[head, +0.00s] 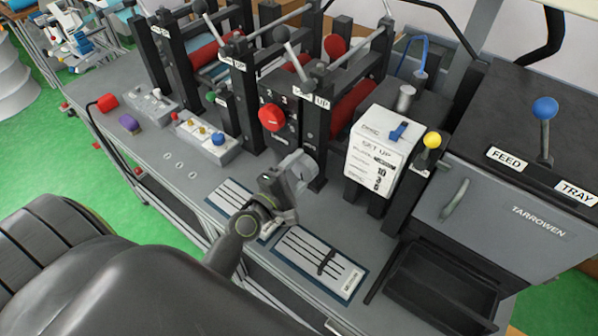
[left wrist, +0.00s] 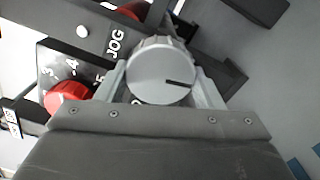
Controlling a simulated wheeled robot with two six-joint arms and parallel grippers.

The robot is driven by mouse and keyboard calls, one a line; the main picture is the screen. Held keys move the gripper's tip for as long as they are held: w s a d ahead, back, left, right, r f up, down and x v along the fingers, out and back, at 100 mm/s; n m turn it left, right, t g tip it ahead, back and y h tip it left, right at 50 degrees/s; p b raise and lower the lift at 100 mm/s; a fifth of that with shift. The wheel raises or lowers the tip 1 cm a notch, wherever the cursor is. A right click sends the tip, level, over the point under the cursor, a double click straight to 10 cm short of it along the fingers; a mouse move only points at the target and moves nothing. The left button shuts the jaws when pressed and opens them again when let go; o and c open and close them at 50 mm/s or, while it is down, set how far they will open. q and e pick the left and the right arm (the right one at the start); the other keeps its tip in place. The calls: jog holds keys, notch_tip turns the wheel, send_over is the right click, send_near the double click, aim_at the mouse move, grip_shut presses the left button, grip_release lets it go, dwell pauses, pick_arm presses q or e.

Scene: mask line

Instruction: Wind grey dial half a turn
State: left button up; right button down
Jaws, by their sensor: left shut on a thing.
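The grey dial (left wrist: 160,68) is a round, ribbed knob with a dark pointer line running from near its middle to the right edge in the left wrist view. It sits beside a dark panel marked JOG. My left gripper (left wrist: 162,86) has one finger on each side of the dial and is shut on it. In the head view my left gripper (head: 283,190) is at the front of the machine, and the pale grey dial (head: 298,170) shows only in part behind it. The right gripper is not in view.
A red knob (head: 271,117) with numbers round it is close to the left of the dial. A white SET UP card (head: 381,152) stands to the right. Slotted plates (head: 318,262) lie flat on the bench below. An open dark tray (head: 440,285) is at the lower right.

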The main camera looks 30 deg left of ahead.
pick_arm(q)
jog(key=shift+m, duration=0.9)
jog(key=o, duration=1)
jog(key=shift+s+b, duration=0.1)
jog(key=shift+b, duration=0.2)
jog(key=shift+s+a+f, duration=0.1)
jog(key=shift+s, duration=0.25)
jog(key=shift+s+a+b, duration=0.35)
jog(key=shift+s+b, duration=0.95)
jog(key=shift+s, duration=1.45)
jog(key=shift+s+a+b, duration=0.4)
jog(key=shift+s+b, duration=0.95)
jog(key=shift+s, duration=1.35)
jog(key=shift+s+a+b, duration=0.35)
jog(key=shift+s+b, duration=0.95)
jog(key=shift+s, duration=1.45)
jog(key=shift+s, duration=0.1)
